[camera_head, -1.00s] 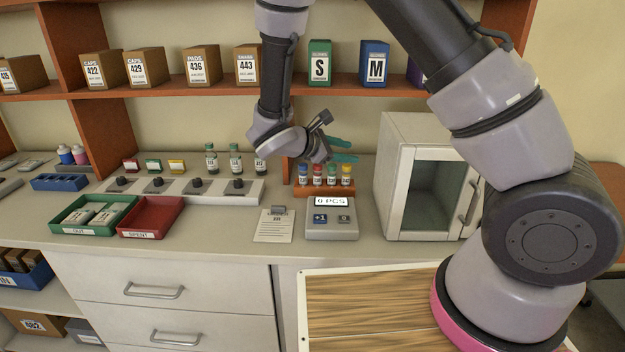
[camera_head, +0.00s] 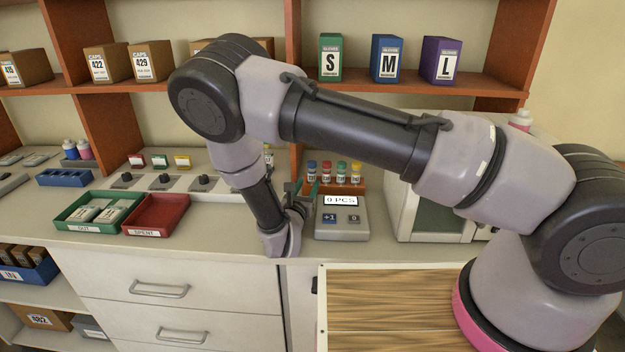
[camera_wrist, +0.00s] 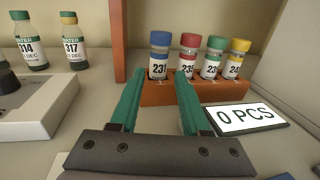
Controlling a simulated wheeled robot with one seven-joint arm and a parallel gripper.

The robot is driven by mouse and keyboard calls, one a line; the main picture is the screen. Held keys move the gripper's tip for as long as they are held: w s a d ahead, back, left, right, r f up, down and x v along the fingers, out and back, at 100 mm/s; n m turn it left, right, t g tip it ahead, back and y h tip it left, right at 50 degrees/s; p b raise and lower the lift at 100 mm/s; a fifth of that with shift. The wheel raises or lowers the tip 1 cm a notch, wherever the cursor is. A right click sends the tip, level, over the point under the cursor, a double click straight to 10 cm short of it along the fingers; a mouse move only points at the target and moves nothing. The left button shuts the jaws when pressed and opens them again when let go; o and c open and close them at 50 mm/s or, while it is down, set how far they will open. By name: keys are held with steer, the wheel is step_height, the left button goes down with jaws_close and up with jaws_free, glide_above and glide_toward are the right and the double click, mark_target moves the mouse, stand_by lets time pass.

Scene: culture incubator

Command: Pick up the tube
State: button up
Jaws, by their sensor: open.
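Several capped tubes stand upright in an orange-brown rack (camera_wrist: 190,93), which also shows in the head view (camera_head: 362,188). In the wrist view their caps are blue, red, green and yellow. The blue-capped tube (camera_wrist: 160,55) is labelled 231. The red-capped tube (camera_wrist: 189,55), green-capped tube (camera_wrist: 212,57) and yellow-capped tube (camera_wrist: 236,58) are to its right. My gripper (camera_wrist: 157,78) is open and empty, its teal fingers pointing at the rack with the blue-capped tube ahead between the tips. In the head view my gripper (camera_head: 303,188) is left of the rack, partly hidden by my wrist.
A counter display (camera_head: 341,217) reading 0 PCS stands in front of the rack. A white cabinet (camera_head: 412,215) is to the right. Water vials (camera_wrist: 30,40) stand at left. A green tray (camera_head: 75,222) and red tray (camera_head: 150,229) lie further left.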

mark_target(311, 177)
steer(key=x, duration=0.6)
steer(key=shift+a, duration=0.1)
jaws_close()
